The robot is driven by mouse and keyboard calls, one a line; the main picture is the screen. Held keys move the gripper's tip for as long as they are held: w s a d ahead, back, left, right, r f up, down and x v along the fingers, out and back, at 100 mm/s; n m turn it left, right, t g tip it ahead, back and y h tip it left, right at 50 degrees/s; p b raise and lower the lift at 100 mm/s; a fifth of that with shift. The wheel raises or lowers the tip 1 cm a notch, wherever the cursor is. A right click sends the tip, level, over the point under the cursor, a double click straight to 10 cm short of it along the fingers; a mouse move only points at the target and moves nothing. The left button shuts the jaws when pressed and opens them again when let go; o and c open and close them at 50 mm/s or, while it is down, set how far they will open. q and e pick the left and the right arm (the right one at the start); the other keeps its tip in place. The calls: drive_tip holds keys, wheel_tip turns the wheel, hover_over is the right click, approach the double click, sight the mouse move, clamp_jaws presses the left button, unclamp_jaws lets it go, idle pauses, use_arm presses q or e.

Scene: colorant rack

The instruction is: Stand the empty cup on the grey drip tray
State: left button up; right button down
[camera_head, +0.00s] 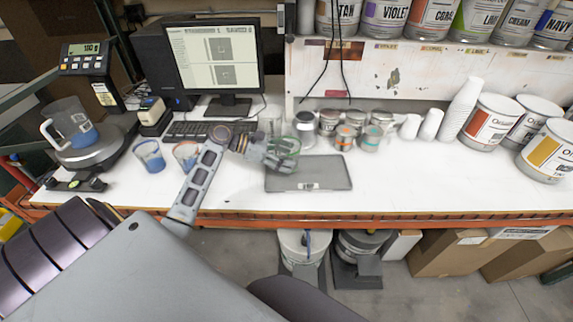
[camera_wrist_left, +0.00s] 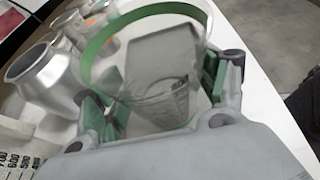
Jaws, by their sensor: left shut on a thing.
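The empty cup (camera_head: 288,146) is clear with a green rim. My left gripper (camera_head: 280,160) is shut on it. In the left wrist view the cup (camera_wrist_left: 150,85) sits between the green-padded fingers of this gripper (camera_wrist_left: 158,98), its open mouth facing the camera side. The grey drip tray (camera_head: 325,172) lies flat near the table's front edge, bare. In the head view the cup shows at the tray's back left corner; its exact height above the table is hard to tell. My right gripper is not in view.
Several small metal tins (camera_head: 345,135) stand behind the tray. White cups (camera_head: 460,110) and paint buckets (camera_head: 490,118) are at right. Table right of the tray is clear.

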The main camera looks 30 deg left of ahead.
use_arm(q)
drive_tip(key=shift+f, duration=1.9)
drive_tip(key=shift+f, duration=0.1)
drive_tip(key=o, duration=1.1)
drive_tip(key=shift+c, duration=0.2)
drive_tip(key=v, duration=1.2)
drive_tip(key=shift+b, duration=0.3)
